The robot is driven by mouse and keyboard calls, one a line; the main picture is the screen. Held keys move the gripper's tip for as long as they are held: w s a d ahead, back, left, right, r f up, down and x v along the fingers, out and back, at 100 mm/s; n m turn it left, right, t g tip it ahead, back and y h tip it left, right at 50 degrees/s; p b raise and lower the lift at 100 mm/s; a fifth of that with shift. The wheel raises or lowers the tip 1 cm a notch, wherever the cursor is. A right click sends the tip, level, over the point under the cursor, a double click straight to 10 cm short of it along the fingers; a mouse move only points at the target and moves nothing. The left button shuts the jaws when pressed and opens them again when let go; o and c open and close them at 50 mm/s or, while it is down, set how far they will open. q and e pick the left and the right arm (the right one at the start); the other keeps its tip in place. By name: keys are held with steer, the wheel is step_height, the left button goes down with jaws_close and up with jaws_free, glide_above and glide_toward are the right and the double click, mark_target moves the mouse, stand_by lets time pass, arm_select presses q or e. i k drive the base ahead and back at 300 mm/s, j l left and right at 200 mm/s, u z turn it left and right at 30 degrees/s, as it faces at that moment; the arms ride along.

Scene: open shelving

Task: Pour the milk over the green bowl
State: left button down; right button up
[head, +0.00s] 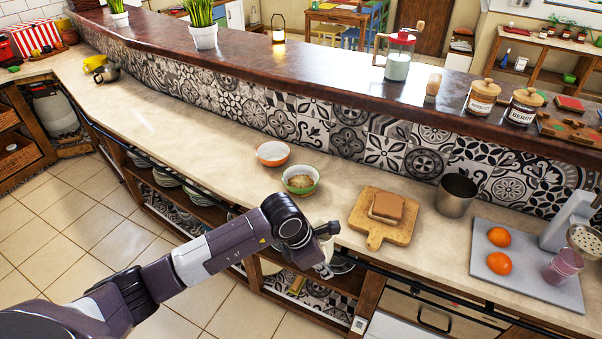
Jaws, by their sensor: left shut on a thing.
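The green bowl (301,191) stands upright on the counter near the middle, with brownish food in it. My left arm comes in from the lower left. My left gripper (325,250) is at the counter's front edge, just below and right of the green bowl in the picture, and apart from it. It is shut on a pale thing (321,226), mostly hidden behind the gripper and wrist. I cannot tell its full shape or whether it is the milk. My right gripper is not in view.
An orange-and-white bowl (273,159) stands left of the green bowl. A cutting board (373,240) with bread, a metal cup (456,196) and a grey tray (535,289) with oranges and a pinkish glass are to the right.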

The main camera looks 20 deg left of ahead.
mark_target(300, 179)
steer(key=i, duration=1)
